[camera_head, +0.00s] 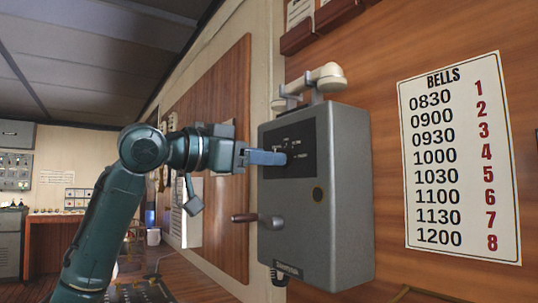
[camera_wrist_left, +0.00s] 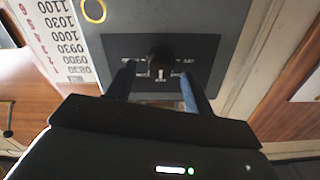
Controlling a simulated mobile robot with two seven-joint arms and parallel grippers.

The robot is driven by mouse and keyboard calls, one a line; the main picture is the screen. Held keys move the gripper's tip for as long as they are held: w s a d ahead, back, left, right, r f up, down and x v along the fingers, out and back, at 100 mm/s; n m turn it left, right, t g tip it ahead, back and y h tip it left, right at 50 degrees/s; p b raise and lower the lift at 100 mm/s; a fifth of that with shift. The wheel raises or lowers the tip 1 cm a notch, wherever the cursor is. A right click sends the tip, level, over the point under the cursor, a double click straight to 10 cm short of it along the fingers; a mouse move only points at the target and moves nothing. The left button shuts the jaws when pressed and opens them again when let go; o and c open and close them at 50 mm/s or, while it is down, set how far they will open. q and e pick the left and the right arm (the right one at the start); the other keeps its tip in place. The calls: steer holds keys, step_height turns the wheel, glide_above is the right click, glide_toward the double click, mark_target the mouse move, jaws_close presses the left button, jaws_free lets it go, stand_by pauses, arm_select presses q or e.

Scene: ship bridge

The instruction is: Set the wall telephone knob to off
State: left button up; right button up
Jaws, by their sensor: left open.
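The grey wall telephone (camera_head: 342,205) is mounted on the wood-panelled wall, with a pale handset (camera_head: 325,77) on top. Its front has a dark panel (camera_head: 310,135) with small white labels, too small to read. My left gripper (camera_head: 282,157) reaches from the left to this panel. In the left wrist view, the dark round knob (camera_wrist_left: 160,59) sits on the panel between the two fingertips of my open left gripper (camera_wrist_left: 157,72). I cannot tell whether the fingers touch it. In the head view the gripper hides most of the knob. My right gripper is not in view.
A bells notice (camera_head: 460,160) hangs on the wall to the right. A desk with consoles (camera_head: 50,225) stands at the far left.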

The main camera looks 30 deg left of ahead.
arm_select(q)
steer(key=shift+x, duration=0.95)
steer(key=c, duration=1)
